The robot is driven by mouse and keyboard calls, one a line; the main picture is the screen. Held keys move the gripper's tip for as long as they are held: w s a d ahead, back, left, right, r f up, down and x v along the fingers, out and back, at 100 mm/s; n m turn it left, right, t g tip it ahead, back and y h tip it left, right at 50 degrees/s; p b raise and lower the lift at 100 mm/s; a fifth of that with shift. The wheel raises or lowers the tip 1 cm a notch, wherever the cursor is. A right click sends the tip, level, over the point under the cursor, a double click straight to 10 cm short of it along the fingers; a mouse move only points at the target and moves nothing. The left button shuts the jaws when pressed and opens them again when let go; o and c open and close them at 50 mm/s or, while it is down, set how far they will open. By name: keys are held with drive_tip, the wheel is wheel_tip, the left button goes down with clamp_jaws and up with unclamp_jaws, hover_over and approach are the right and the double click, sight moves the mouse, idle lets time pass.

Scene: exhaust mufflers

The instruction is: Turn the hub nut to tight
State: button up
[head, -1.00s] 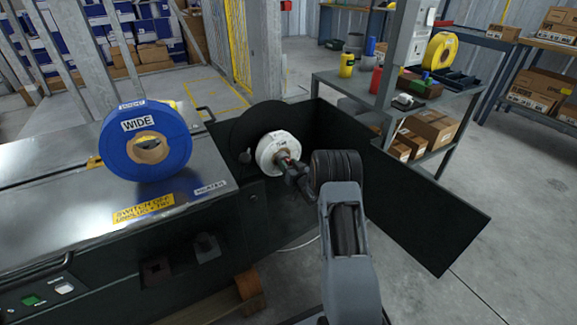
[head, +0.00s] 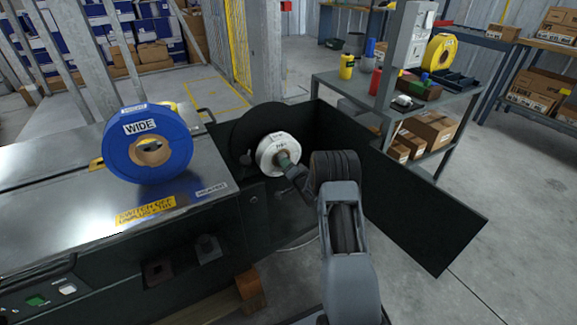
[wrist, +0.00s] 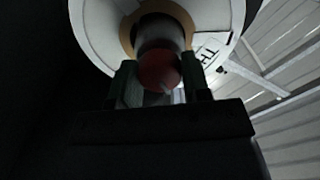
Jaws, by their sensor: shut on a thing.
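The hub nut shows in the wrist view as a dull red rounded end (wrist: 159,70) in front of a dark hub. It sits at the middle of a white reel (wrist: 95,30) with a tan core. My gripper (wrist: 160,84) has one finger on each side of the nut and is shut on it. In the head view the white reel (head: 268,158) stands against a large dark disc (head: 246,135). My gripper (head: 289,162) is at the reel's centre, where it hides the nut. How tight the nut is cannot be seen.
A blue reel (head: 125,172) marked WIDE stands on the metal machine top (head: 60,205) at left. An open dark panel (head: 425,215) stands right of my arm. A grey shelf (head: 440,105) with bottles and boxes is behind it. The floor at right is clear.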

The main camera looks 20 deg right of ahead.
drive_tip(key=m+p, duration=0.1)
drive_tip(key=m, duration=0.4)
drive_tip(key=shift+r+m, duration=0.1)
drive_tip(key=shift+m, duration=0.2)
drive_tip(key=shift+m+p, duration=0.55)
drive_tip(key=shift+m, duration=1.65)
drive_tip(key=o, duration=0.9)
drive_tip(key=shift+s, duration=0.1)
drive_tip(key=s+p, duration=0.1)
drive_tip(key=s, duration=0.3)
drive_tip(key=s+d+p, duration=0.1)
drive_tip(key=s, duration=0.4)
drive_tip(key=s+p, duration=0.1)
drive_tip(key=s, duration=0.3)
drive_tip(key=shift+s+d+p, duration=0.25)
drive_tip(key=shift+d+p, duration=0.05)
drive_tip(key=shift+p, duration=0.1)
